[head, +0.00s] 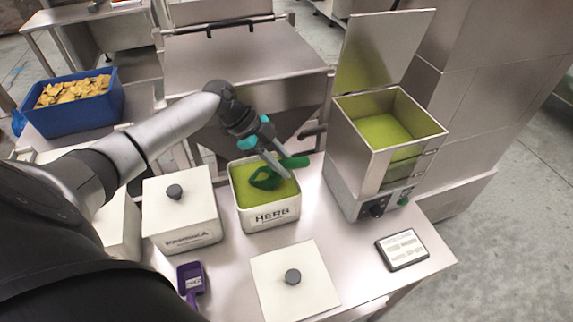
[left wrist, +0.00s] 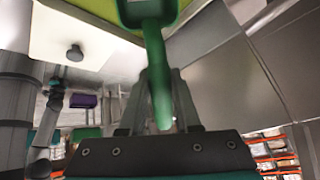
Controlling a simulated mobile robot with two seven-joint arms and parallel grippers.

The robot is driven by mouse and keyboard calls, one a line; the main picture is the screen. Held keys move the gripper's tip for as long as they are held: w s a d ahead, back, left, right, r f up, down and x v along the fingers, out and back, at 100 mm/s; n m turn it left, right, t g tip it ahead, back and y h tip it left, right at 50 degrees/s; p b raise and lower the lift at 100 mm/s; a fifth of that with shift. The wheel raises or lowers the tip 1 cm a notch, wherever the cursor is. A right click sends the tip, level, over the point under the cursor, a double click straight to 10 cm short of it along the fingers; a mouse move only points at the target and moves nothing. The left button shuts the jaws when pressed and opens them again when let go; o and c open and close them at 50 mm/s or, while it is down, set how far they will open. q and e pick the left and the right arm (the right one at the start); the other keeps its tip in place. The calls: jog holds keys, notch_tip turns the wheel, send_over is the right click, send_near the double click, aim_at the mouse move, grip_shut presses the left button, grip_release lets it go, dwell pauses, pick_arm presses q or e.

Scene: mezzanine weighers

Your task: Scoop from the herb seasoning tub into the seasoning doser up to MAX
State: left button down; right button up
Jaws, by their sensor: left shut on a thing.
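My left gripper (head: 278,165) is shut on the handle of a green scoop (head: 264,180). The scoop's bowl is over the open herb seasoning tub (head: 269,219), low at the green seasoning; I cannot tell whether it touches. In the left wrist view the scoop's handle (left wrist: 156,70) runs between my fingers, and its bowl is at the top edge. The seasoning doser (head: 348,165), a steel box with its lid raised, stands to the right of the tub. Green seasoning (head: 382,134) shows inside it and through its front window. A MAX mark cannot be read. My right gripper is not visible.
A lidded white paprika tub (head: 181,222) stands left of the herb tub. A loose white lid (head: 318,287) and a purple scoop (head: 190,279) lie in front. A flat panel (head: 402,250) lies by the doser. A blue crate (head: 85,112) stands at the back left.

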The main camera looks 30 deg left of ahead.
pick_arm(q)
jog(key=f, duration=0.1)
jog(key=f+b, duration=0.2)
jog(key=shift+a, duration=0.25)
jog(key=shift+d+f+y+p, duration=0.15)
jog(key=shift+f+y+p, duration=0.4)
jog(key=shift+y+p, duration=0.2)
jog(key=shift+d+f+y+p, duration=0.15)
jog(key=shift+f+y+p, duration=0.35)
jog(key=shift+y+p, duration=0.25)
